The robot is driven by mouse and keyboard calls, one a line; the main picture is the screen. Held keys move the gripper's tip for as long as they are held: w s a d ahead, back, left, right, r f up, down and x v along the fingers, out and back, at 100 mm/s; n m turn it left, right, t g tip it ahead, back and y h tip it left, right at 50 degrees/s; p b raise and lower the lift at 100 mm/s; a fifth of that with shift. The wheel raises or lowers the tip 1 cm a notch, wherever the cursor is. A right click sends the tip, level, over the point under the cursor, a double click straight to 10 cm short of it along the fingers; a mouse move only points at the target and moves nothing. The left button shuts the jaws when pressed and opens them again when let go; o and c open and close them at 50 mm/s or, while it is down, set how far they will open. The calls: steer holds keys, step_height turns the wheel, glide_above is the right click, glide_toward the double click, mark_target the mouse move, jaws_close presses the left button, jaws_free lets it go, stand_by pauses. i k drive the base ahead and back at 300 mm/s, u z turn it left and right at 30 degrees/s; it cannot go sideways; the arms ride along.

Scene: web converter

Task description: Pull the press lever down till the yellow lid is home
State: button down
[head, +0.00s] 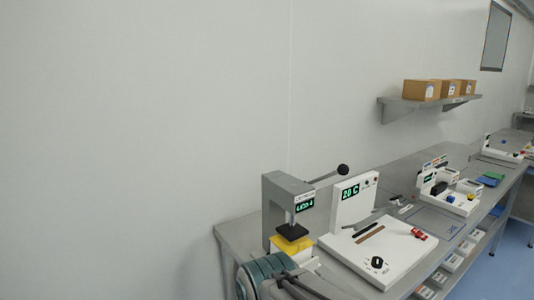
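The press (274,196) is a grey frame with a small green display, standing on the near left end of the bench. Its lever (326,177) sticks out to the right and slants slightly upward, ending in a black ball knob (343,170). A black pressing pad (292,231) hangs under the press head. The yellow lid (289,246) is just below the pad; I cannot tell whether they touch or how the lid is seated. My arm covers the lower part of the press at the bottom of the head view. I cannot make out my gripper's fingers. Nothing visible touches the lever.
A white station (345,250) with an upright panel reading 20 C, a black knob and a red item stands right of the press. More stations (450,195) line the grey bench farther right. A wall shelf (420,105) holds cardboard boxes. Space above the knob is clear.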

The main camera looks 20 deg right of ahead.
mark_target(343, 169)
steer(key=u, duration=1.3)
steer(key=k, duration=1.15)
steer(key=z, duration=1.4)
steer(key=i, duration=0.5)
steer(key=u, duration=0.05)
